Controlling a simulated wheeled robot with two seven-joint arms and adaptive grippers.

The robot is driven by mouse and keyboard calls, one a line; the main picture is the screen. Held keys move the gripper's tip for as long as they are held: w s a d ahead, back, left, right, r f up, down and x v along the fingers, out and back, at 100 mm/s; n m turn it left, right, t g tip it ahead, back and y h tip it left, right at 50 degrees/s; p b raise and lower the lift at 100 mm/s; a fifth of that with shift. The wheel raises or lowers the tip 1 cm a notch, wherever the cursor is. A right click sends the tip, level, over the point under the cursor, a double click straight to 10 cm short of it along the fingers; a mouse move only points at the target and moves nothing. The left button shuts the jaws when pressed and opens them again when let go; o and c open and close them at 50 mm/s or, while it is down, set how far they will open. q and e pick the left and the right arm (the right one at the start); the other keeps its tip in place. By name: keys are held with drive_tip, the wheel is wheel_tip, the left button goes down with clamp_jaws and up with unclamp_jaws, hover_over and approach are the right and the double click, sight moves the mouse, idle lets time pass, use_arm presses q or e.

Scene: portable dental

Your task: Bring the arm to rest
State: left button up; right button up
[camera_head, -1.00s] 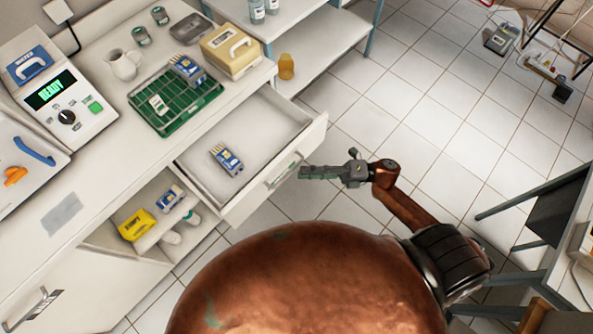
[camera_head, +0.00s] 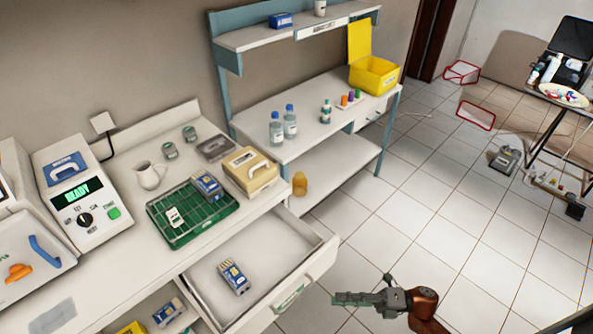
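My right gripper (camera_head: 352,299) is at the lower right in the head view, over the tiled floor. It points left, toward the front of the open drawer (camera_head: 322,262), and a gap shows between its tips and the drawer front. Its fingers are seen edge-on as one dark bar, so I cannot tell whether they are parted. No object shows in it. My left gripper is out of view.
The drawer juts from the white counter and holds a blue-and-white pack (camera_head: 233,277). On the counter are a green rack (camera_head: 163,238), a jug (camera_head: 147,176), and a beige box (camera_head: 250,172). A shelf unit (camera_head: 243,118) stands behind.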

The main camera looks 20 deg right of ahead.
drive_tip(key=w+d+f+m+t+h+p, duration=0.1)
drive_tip(key=w+d+f+m+t+h, duration=0.2)
drive_tip(key=d+f+m+h, duration=0.35)
drive_tip(key=w+d+f+m+t+h+p, duration=0.1)
drive_tip(key=w+d+f+m+t+h, duration=0.25)
drive_tip(key=f+m, duration=0.45)
drive_tip(key=s+d+f+m+g+h+p, duration=0.1)
drive_tip(key=s+d+f+m+h, duration=0.2)
drive_tip(key=f, duration=0.6)
drive_tip(key=s+d+f+m+g+h+p, duration=0.1)
drive_tip(key=s+d+f+m+h, duration=0.25)
drive_tip(key=f, duration=0.55)
drive_tip(key=s+a+f+m+g+h+p, duration=0.15)
drive_tip(key=s+f+m+g, duration=0.5)
drive_tip(key=s+f, duration=1.05)
use_arm(q)
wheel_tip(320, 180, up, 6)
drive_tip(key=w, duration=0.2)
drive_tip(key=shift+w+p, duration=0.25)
drive_tip(key=shift+p, duration=0.05)
use_arm(e)
drive_tip(key=s+a+f+m+g, duration=0.2)
drive_tip(key=s+a, duration=0.2)
drive_tip(key=s, duration=0.6)
drive_tip(key=s+a+f+m+g, duration=0.2)
drive_tip(key=s+a+g, duration=0.1)
drive_tip(key=s, duration=0.8)
drive_tip(key=shift+a+f, duration=0.35)
drive_tip(key=shift+a, duration=0.1)
